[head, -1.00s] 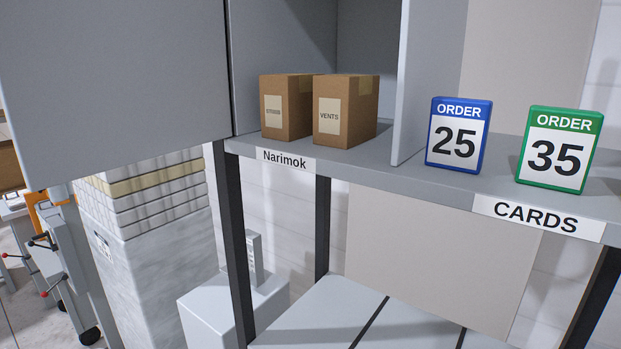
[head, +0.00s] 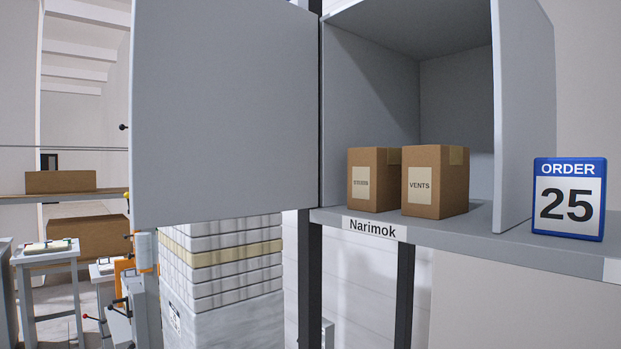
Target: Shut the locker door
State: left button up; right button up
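The locker door (head: 225,115) is a flat grey panel standing wide open to the left of the locker, hinged at the locker's left edge. A small dark knob (head: 124,127) shows at the door's far left edge. The grey locker (head: 525,110) is open at the front. Two brown cardboard boxes stand inside it, one with an unclear label (head: 374,180) and one labelled VENTS (head: 436,182). A Narimok label (head: 375,228) is on the shelf edge below. Neither of my grippers is in view.
A blue ORDER 25 card (head: 569,198) stands on the shelf (head: 470,230) right of the locker. Below the door is a stack of white layers with a yellowish one (head: 222,253). Small grey tables (head: 50,262) and brown boxes (head: 60,181) are at the left.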

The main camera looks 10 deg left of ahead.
aim_at(223, 94)
jog(key=j+z, duration=0.1)
jog(key=z, duration=0.35)
jog(key=j+z, duration=0.15)
jog(key=z, duration=0.25)
jog(key=j+z, duration=0.3)
jog(key=j, duration=0.35)
jog(key=j+z, duration=0.25)
jog(key=j, duration=0.4)
jog(key=k+j+z, duration=0.15)
jog(key=j+z, duration=0.15)
jog(key=j, duration=0.35)
jog(key=k+j, duration=0.1)
jog(key=j, duration=0.35)
jog(key=k+j, duration=0.15)
jog(key=j, duration=0.3)
